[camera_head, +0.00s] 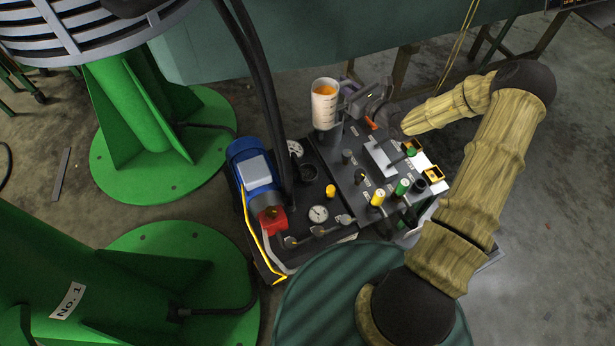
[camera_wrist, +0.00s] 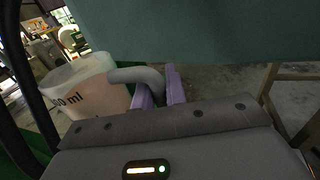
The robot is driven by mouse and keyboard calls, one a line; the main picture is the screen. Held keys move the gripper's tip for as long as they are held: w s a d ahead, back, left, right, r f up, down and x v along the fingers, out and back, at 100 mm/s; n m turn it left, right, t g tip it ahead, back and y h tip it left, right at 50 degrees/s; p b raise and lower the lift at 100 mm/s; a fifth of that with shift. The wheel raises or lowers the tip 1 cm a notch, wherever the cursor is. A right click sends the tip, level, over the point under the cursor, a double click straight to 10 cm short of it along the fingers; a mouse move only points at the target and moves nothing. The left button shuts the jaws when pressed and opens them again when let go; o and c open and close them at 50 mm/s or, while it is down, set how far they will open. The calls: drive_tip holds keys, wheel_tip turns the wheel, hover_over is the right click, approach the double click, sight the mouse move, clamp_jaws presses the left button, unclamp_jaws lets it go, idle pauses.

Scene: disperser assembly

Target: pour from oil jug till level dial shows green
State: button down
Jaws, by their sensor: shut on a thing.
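The oil jug (camera_head: 324,108) is a white graduated jug with orange oil showing inside its top. It stands out above the back edge of the dark machine unit and looks near upright. My gripper (camera_head: 348,91) is shut on its handle; the wrist view shows the purple fingers (camera_wrist: 160,88) around the grey handle (camera_wrist: 138,75) at the right of the jug body (camera_wrist: 90,88). A round white dial (camera_head: 295,148) sits below left of the jug, and another dial (camera_head: 318,213) faces up near the front. I cannot tell which is the level dial, and no green reading is legible.
The unit carries a blue motor (camera_head: 255,170), a yellow cap (camera_head: 331,191), a dark round port (camera_head: 309,172) and several knobs, including a yellow one (camera_head: 378,198). Black hoses (camera_head: 265,90) rise just left of the jug. Green pedestals (camera_head: 150,110) stand at left.

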drive_tip(key=w+a+f+n+g+y+b, duration=0.2)
drive_tip(key=w+f+n+g+y+b, duration=0.3)
drive_tip(key=f, duration=0.8)
drive_tip(key=w+g+b, duration=0.2)
drive_tip(key=w+b, duration=0.2)
drive_tip(key=b, duration=0.1)
drive_tip(key=shift+w+a+n+g+b, duration=0.3)
drive_tip(key=shift+n+b, duration=0.1)
